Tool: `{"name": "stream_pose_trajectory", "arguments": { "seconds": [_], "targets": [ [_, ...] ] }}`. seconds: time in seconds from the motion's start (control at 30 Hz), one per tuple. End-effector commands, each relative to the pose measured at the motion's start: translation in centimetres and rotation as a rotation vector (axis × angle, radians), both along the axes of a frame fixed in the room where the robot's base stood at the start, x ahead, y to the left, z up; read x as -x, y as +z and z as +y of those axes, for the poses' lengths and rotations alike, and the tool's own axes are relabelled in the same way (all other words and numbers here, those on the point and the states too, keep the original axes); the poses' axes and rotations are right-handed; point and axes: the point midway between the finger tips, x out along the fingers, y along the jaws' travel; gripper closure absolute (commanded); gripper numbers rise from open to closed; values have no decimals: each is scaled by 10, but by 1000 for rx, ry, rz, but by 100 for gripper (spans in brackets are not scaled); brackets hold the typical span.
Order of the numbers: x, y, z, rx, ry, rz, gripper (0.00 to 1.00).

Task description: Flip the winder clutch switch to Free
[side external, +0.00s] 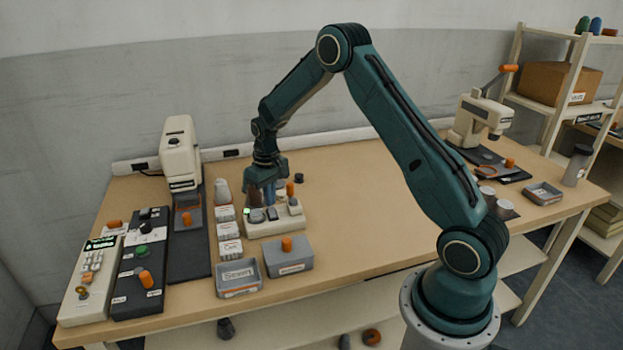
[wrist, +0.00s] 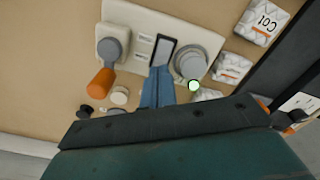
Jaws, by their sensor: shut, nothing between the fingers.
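The winder is a cream base unit (side external: 278,226) near the table's middle left, and it fills the top of the wrist view (wrist: 145,17). Its dark-framed switch (wrist: 163,52) has a pale grey face and two small labels to its left, too small to read. Left of it is a crank with an orange handle (wrist: 102,82); right of it is a grey round knob (wrist: 190,64) and a lit green lamp (wrist: 194,85). My gripper (wrist: 160,70) is shut and empty, its blue fingertips at the switch's near end. I cannot tell whether they touch it.
White labelled packets (wrist: 232,67) lie close beside the unit. A grey bin with an orange knob (side external: 287,256) and an open tray (side external: 239,277) stand in front. A black control panel (side external: 142,262) is further left.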

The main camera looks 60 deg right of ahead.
Motion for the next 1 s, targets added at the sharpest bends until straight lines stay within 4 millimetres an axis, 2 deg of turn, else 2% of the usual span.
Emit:
{"name": "stream_pose_trajectory", "arguments": {
  "seconds": [1.0],
  "targets": [
    [0, -11, 0, 0, 0, 1, 100]
  ]
}}
